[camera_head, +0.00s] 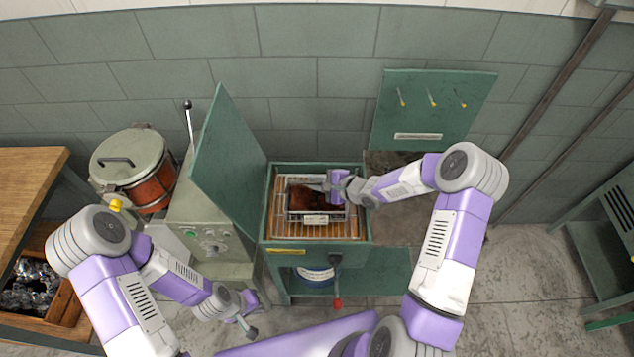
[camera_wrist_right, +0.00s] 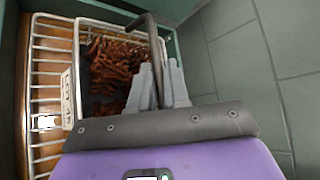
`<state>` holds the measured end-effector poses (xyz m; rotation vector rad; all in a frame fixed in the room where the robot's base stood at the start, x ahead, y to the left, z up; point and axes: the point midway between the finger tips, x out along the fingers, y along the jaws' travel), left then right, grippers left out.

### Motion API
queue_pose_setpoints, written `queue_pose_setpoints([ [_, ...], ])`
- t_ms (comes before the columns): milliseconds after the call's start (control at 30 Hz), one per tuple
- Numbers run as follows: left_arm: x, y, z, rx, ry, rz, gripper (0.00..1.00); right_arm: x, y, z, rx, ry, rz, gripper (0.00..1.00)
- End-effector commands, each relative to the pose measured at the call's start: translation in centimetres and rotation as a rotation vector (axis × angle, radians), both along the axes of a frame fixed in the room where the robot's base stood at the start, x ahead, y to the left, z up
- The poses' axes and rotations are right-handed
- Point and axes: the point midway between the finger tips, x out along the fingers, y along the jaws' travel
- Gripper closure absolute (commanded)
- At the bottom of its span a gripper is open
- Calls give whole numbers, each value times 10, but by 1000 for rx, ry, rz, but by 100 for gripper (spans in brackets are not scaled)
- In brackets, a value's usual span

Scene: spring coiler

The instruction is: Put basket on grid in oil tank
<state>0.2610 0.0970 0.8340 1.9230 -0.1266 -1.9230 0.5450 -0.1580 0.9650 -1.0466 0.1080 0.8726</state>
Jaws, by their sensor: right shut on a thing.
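The wire basket (camera_head: 316,219) holds a pile of reddish-brown springs and carries a white label. It is inside the green oil tank (camera_head: 361,250), over the pale grid (camera_head: 290,232). The basket (camera_wrist_right: 70,92) also shows in the right wrist view, beside the grid bars (camera_wrist_right: 40,150); I cannot tell whether it touches them. My right gripper (camera_head: 342,186) is at the basket's right side, shut on its dark handle (camera_wrist_right: 152,45). My left gripper (camera_head: 247,325) hangs empty at the lower left, away from the tank; its finger gap is too small to judge.
The tank's lid (camera_head: 228,160) stands open on the left. A grey control cabinet (camera_head: 205,225) with a lever and a round lidded pot (camera_head: 135,165) are left of it. A green panel with hooks (camera_head: 432,105) is on the wall. A red-knobbed lever (camera_head: 337,302) is at the tank's front.

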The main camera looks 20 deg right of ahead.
Motion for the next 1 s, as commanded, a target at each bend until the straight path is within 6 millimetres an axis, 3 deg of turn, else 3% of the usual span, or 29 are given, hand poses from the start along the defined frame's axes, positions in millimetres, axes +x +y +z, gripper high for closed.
queue_pose_setpoints([
  [67, 0, 0, 0, 0, 0, 0, 100, 1, 1, 0, 3, -4, 0, 100],
  [100, 0, 0, 0, 0, 0, 0, 100, 0, 0, -2, 0, 1, 0, 81],
  [267, 0, 0, 0, 0, 0, 0, 100, 0, 0, -2, 0, 1, 0, 59],
  [633, 0, 0, 1, 0, 0, 0, 100, -3, -4, 3, -1, 1, -2, 59],
  [1000, 0, 0, 16, 0, 0, 0, 100, -52, -47, 39, -3, 2, -4, 59],
])
